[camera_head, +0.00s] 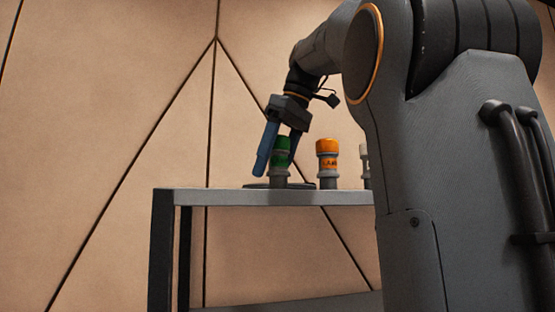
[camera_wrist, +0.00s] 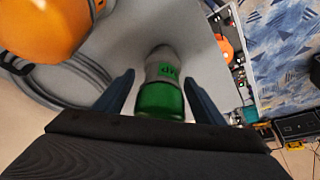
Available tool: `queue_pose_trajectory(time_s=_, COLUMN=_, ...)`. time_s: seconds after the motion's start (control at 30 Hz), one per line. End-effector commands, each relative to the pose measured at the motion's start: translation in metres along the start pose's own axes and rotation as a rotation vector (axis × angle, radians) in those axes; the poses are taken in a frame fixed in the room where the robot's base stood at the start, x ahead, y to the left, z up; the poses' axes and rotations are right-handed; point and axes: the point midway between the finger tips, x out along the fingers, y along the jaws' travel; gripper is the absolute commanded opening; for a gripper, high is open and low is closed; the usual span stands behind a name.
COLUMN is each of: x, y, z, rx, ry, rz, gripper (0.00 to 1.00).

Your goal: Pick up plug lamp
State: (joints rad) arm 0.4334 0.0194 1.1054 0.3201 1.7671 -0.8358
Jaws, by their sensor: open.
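A green-topped plug (camera_head: 281,152) with a grey lower body stands upright on the table. In the wrist view the green plug (camera_wrist: 161,97) lies between my fingers, its grey part bearing green lettering I cannot read fully. My gripper (camera_head: 277,166) is open and points down and slightly left, with a blue finger on either side of the plug. In the wrist view the fingertips of my gripper (camera_wrist: 158,73) show gaps to the plug on both sides. An orange-topped plug (camera_head: 327,155) stands to the right. I cannot tell for sure which plug is the lamp one.
The grey table (camera_head: 230,198) carries the plugs. A pale-topped plug (camera_head: 365,155) is partly hidden behind my arm. In the wrist view a large orange object (camera_wrist: 45,28) and a grey cable (camera_wrist: 50,82) lie close on the left. Patterned blue flooring (camera_wrist: 280,45) shows at right.

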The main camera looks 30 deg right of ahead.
Motion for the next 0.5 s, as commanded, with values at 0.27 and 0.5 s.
queue_pose_trajectory(time_s=0.27, x=0.0039, y=-0.0002, z=-0.0003, rx=-0.001, ry=0.001, rz=0.001, gripper=0.63)
queue_pose_trajectory(time_s=0.5, x=0.0038, y=-0.0002, z=-0.0004, rx=-0.001, ry=0.001, rz=0.001, gripper=0.28)
